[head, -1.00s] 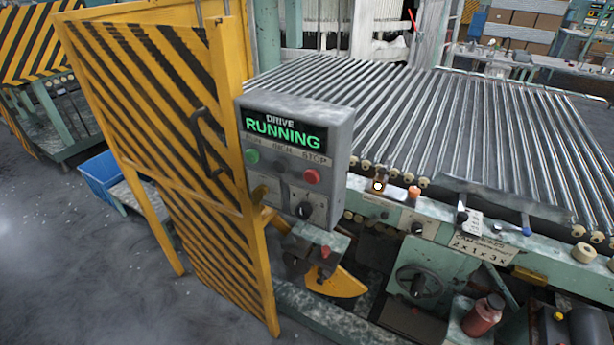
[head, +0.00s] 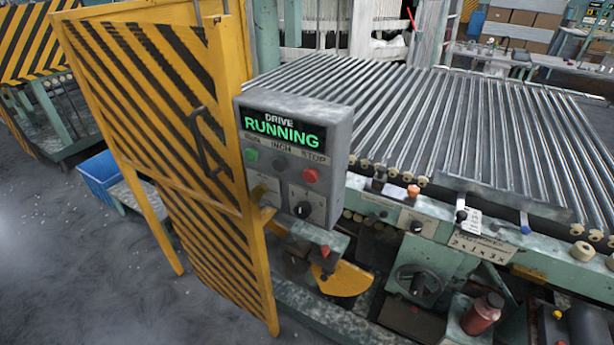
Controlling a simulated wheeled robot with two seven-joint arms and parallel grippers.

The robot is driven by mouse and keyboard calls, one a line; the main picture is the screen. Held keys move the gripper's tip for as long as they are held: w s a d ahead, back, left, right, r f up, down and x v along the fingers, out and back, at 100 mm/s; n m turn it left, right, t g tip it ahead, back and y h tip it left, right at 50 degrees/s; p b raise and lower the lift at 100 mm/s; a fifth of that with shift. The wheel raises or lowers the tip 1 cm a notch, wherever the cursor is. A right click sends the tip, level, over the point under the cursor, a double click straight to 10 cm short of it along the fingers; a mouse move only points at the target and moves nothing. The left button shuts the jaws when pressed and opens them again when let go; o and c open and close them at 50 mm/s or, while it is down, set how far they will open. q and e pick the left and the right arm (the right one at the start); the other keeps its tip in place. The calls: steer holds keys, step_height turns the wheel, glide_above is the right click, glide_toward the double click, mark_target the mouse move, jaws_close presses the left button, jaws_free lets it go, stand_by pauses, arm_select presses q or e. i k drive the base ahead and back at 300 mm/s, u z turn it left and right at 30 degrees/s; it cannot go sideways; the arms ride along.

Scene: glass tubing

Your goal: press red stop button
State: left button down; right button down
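The red stop button (head: 311,175) sits at the right of a button row on the front of a grey control box (head: 340,165), under the label STOP. A green button (head: 251,155) is at the left of the row under RUN, and a dark button (head: 280,165) is in the middle under INCH. The display (head: 283,128) above reads DRIVE RUNNING in green. A black knob (head: 302,209) sits lower on the box. Neither of my grippers is in view.
A yellow and black striped guard gate (head: 165,130) stands left of the box. A roller bed with glass tubes (head: 430,120) lies to the right. A lower red button (head: 325,251), a handwheel (head: 418,281) and a red bottle (head: 482,313) are below. Open floor (head: 60,260) is at the lower left.

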mark_target(311, 175)
steer(key=z, duration=1.95)
steer(key=k, duration=1.3)
steer(key=u, duration=2.2)
steer(key=i, duration=0.5)
steer(key=z, duration=0.1)
